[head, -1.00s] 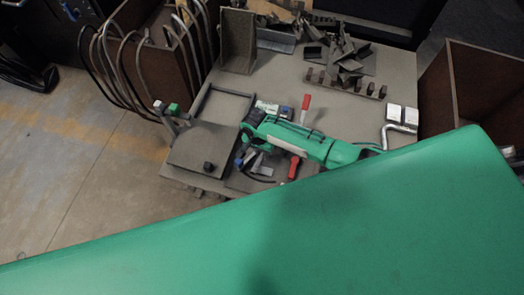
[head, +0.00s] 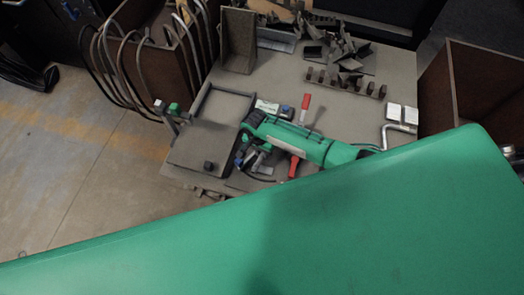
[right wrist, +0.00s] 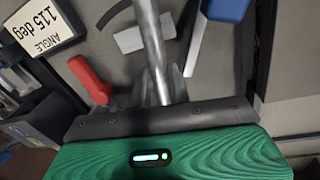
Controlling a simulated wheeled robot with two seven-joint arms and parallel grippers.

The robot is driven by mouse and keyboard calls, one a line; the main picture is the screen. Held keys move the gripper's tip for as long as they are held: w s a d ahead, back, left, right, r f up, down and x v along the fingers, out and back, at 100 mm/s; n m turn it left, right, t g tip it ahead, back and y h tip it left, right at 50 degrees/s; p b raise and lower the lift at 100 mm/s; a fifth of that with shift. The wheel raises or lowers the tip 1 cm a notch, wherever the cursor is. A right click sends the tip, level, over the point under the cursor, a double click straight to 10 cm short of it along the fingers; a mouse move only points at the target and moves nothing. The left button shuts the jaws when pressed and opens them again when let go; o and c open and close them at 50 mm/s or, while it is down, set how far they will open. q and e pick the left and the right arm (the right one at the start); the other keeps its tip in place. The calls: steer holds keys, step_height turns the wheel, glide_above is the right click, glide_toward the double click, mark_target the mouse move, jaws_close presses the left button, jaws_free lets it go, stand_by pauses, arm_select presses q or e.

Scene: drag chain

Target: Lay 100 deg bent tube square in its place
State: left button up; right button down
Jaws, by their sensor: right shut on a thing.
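My right gripper (right wrist: 165,100) is shut on a straight, shiny grey length of metal tube (right wrist: 153,45). In the right wrist view the tube runs from the jaws to the top edge; no bend shows. In the head view my right gripper (head: 250,160) is low over the front left of the table, partly hidden by its own arm. A white label (right wrist: 45,25) reading "ANGLE 115 deg" appears upside down in the right wrist view. A silver bent tube (head: 388,127) lies at the table's right, beside white labels (head: 402,113). My left gripper is not in view.
A red-handled tool (right wrist: 92,82) and a blue-handled tool (right wrist: 228,8) lie close to the jaws. A grey tray (head: 222,105) is at the table's left. A toothed rack (head: 345,83) and loose plates stand at the back.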

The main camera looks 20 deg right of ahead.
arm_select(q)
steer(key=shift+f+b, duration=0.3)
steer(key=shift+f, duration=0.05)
arm_select(e)
steer(key=shift+f, duration=1.05)
steer(key=c, duration=1.2)
jaws_free()
steer(key=shift+r, duration=0.1)
steer(key=shift+c, duration=0.2)
steer(key=shift+a, duration=0.1)
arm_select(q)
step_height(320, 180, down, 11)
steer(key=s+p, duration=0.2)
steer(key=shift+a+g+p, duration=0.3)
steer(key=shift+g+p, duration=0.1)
arm_select(e)
step_height(320, 180, up, 14)
steer(key=shift+w+a+f, duration=0.2)
steer(key=shift+w+a, duration=0.25)
